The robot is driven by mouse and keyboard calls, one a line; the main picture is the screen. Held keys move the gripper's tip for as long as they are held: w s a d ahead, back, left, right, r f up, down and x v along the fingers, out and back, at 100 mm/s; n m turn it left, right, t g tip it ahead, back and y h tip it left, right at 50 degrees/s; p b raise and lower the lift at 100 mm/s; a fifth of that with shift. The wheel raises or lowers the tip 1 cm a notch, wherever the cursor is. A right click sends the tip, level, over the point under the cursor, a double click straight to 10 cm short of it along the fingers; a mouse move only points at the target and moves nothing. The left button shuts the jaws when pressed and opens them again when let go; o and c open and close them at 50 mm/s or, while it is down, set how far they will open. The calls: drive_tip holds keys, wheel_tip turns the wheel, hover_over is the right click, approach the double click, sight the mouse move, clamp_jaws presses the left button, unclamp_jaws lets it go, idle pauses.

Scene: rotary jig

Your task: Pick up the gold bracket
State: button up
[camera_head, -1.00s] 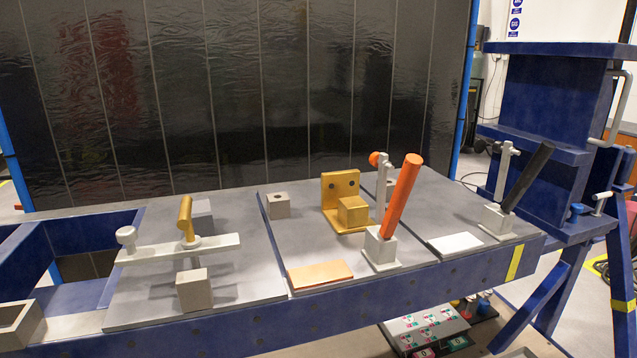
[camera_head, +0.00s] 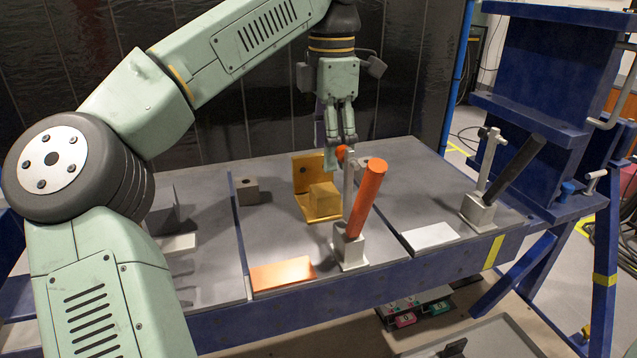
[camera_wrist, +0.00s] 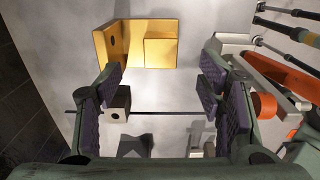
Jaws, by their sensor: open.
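The gold bracket (camera_head: 301,173) stands on the grey middle plate, with an upright plate with holes and a gold block at its base. In the wrist view the bracket (camera_wrist: 118,48) lies at the top, beyond the fingertips and apart from them. My gripper (camera_head: 340,148) hangs above the table, behind and slightly right of the bracket in the head view. In the wrist view my gripper (camera_wrist: 161,84) is open, its purple pads wide apart with nothing held between them.
A clamp with an orange handle (camera_head: 368,198) stands just right of the bracket; its orange knob (camera_wrist: 263,105) is close to the right finger. A small grey block (camera_head: 247,191) sits left of the bracket. A black-handled clamp (camera_head: 515,170) stands farther right.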

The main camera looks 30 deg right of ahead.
sight(325, 190)
wheel_tip(325, 190, down, 4)
drive_tip(key=shift+a+f, duration=0.1)
drive_tip(key=shift+f, duration=0.15)
drive_tip(key=shift+a+f+p, duration=0.15)
drive_tip(key=shift+f+p, duration=0.4)
drive_tip(key=shift+f, duration=0.8)
drive_tip(key=shift+a+f+p, duration=0.1)
drive_tip(key=shift+f+p, duration=0.45)
drive_tip(key=shift+f, duration=0.75)
drive_tip(key=shift+c, duration=0.4)
clamp_jaws()
